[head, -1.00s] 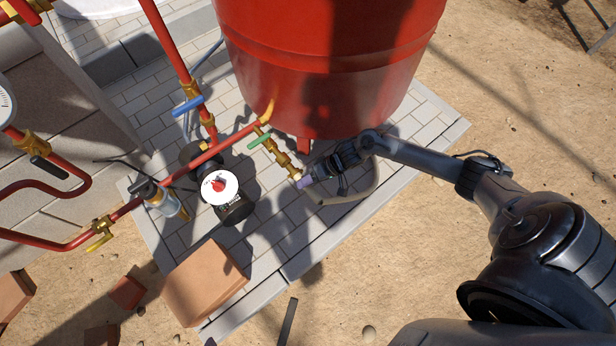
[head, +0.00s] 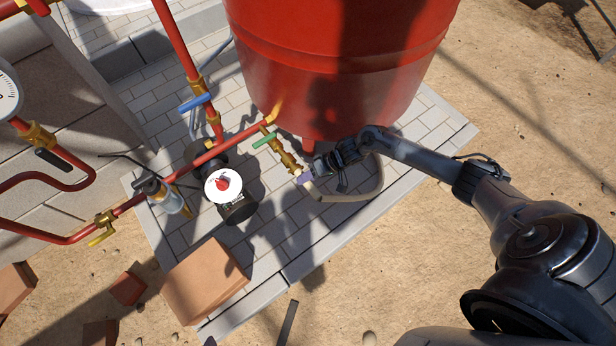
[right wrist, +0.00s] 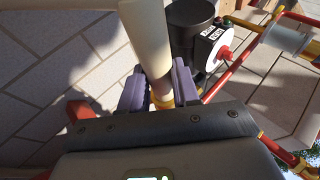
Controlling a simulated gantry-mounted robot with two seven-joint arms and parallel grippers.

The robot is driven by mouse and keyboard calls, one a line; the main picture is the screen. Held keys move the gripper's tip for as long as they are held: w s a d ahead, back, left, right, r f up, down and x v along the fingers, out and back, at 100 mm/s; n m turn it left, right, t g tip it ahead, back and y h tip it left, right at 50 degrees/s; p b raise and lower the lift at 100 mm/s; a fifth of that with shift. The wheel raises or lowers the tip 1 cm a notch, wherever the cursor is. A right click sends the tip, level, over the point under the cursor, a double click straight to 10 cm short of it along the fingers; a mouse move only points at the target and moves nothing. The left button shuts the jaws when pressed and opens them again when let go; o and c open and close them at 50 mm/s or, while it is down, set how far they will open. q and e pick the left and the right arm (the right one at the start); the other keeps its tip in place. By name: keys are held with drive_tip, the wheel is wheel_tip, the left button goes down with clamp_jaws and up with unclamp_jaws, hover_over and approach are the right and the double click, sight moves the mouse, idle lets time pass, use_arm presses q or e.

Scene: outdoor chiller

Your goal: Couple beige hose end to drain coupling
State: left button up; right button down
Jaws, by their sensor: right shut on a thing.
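The beige hose (head: 345,197) curves over the paving from beneath my right arm to my right gripper (head: 305,177). The right gripper's purple fingers are shut on the hose near its end, beside the drain outlet. In the right wrist view, the beige hose (right wrist: 146,35) runs down between the purple fingers (right wrist: 160,88). The brass drain coupling (head: 294,168) lies at the lower end of the green-handled valve (head: 264,140). A yellow brass ring (right wrist: 163,101) shows just past the hose between the fingers. I cannot tell whether hose and coupling are joined. My left gripper is out of view.
The red tank (head: 335,70) stands right behind the gripper. A pump with a white-and-red face (head: 222,186) and red pipes (head: 180,50) are to the left. A terracotta block (head: 205,281) lies at the slab's front edge. The front-right paving is mostly clear.

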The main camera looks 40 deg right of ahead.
drive_tip(key=shift+w, duration=0.35)
drive_tip(key=shift+w+b, duration=0.3)
drive_tip(key=shift+w, duration=0.2)
drive_tip(key=shift+c, duration=1.3)
unclamp_jaws()
drive_tip(key=shift+d, duration=0.1)
drive_tip(key=shift+s+d+r+p, duration=0.15)
drive_tip(key=shift+r+p, duration=0.2)
drive_tip(key=shift+p, duration=0.15)
drive_tip(key=p+v, duration=0.6)
drive_tip(key=shift+d, duration=0.2)
